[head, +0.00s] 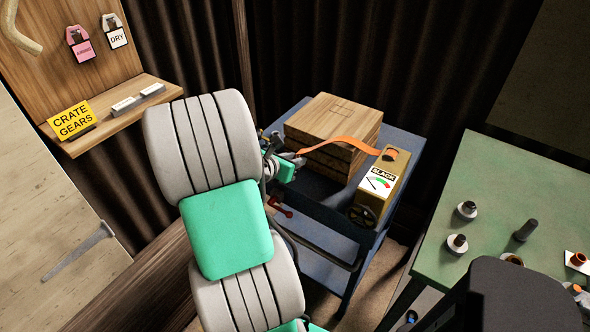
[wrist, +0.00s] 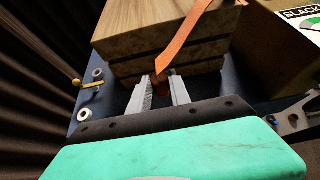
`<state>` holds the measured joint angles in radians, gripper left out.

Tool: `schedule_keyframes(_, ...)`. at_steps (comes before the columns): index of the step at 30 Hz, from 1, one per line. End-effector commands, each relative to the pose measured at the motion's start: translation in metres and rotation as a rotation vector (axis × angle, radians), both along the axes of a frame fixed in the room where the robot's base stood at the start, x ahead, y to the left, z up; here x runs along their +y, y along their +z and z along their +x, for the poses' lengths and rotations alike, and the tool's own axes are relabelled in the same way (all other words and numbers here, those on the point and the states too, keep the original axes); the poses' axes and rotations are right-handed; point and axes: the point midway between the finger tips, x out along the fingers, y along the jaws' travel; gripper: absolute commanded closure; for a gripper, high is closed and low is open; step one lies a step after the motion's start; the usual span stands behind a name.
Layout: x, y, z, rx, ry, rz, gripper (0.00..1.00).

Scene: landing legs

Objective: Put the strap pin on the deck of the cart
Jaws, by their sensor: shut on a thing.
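The blue cart (head: 318,232) stands at the centre right, with bare deck showing at the left in the wrist view (wrist: 112,98). My gripper (head: 299,161) is at the near left side of the stacked wooden boards. In the wrist view my gripper (wrist: 165,84) is shut on a small orange-brown piece, apparently the strap pin (wrist: 162,89), at the end of the orange strap (head: 345,142). The fingers hide most of it. The strap runs from the pin over the boards to the SLACK box. I cannot tell whether the pin touches the deck.
The boards (head: 333,118) and the SLACK box (head: 382,182) stand on the cart. Two pale rings (wrist: 84,115) and a yellow rod (wrist: 92,84) are on the deck's left side. A green table (head: 488,180) with several small parts is at the right. A dark curtain hangs behind.

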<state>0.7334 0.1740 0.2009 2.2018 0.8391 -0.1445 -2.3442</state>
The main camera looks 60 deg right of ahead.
Motion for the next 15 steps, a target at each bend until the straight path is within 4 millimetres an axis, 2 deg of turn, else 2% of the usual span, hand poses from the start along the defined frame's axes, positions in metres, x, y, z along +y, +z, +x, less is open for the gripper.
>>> schedule_keyframes(1,-0.006,-0.01,0.003,0.003,-0.001,0.001,1.0)
schedule_keyframes(6,-0.019,-0.027,0.011,0.0,0.0,0.0,1.0)
schedule_keyframes(10,-0.018,-0.051,0.012,0.002,0.001,0.001,1.0)
schedule_keyframes(15,-0.019,-0.055,0.012,-0.002,0.002,-0.002,1.0)
